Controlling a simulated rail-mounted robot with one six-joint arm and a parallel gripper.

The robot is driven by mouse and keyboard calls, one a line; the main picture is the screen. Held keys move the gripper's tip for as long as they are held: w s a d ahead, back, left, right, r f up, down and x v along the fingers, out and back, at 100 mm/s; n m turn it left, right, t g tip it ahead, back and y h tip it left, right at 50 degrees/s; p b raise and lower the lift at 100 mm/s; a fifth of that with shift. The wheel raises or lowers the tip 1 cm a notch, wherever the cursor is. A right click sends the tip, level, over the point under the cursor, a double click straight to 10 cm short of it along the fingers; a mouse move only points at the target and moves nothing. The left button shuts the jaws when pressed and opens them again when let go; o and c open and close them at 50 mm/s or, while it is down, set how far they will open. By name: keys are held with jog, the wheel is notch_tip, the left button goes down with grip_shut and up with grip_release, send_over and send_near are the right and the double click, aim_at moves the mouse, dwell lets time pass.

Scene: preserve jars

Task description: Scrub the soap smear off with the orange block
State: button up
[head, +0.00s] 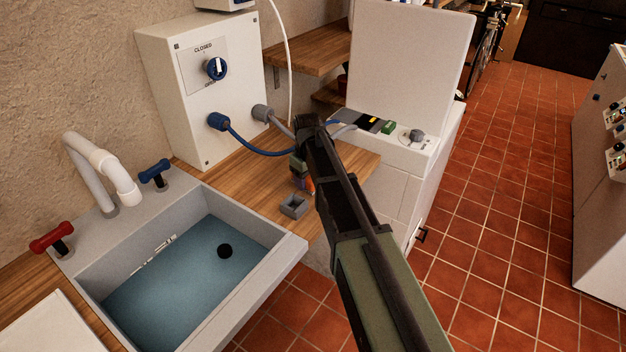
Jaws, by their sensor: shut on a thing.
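My gripper (302,180) points down over the right part of the wooden counter, partly hidden behind my own dark arm. It is shut on the orange block (310,185), of which only a small orange patch shows beside the arm. I cannot tell whether the block touches the counter. Pale whitish marks (155,254) show on the sink's inner back wall, just above the water. I cannot tell whether they are the soap smear. No other smear is clear in this view.
A small grey open holder (293,206) stands on the counter close to the gripper. The grey sink (290,250) holds bluish water, with a black round thing (225,251) in it. A white control box (190,90) with hoses stands behind. A white lidded machine (400,180) is at right.

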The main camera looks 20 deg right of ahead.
jog(key=shift+w+a, duration=1)
jog(key=shift+w, duration=0.2)
jog(key=shift+w+a, duration=0.95)
jog(key=shift+w, duration=0.25)
jog(key=shift+w+a+r+p, duration=0.1)
jog(key=shift+r+p, duration=0.35)
jog(key=shift+p, duration=0.1)
notch_tip(320, 180, up, 5)
jog(key=p, duration=0.4)
jog(key=shift+p, duration=0.4)
notch_tip(320, 180, up, 3)
jog(key=p, duration=0.3)
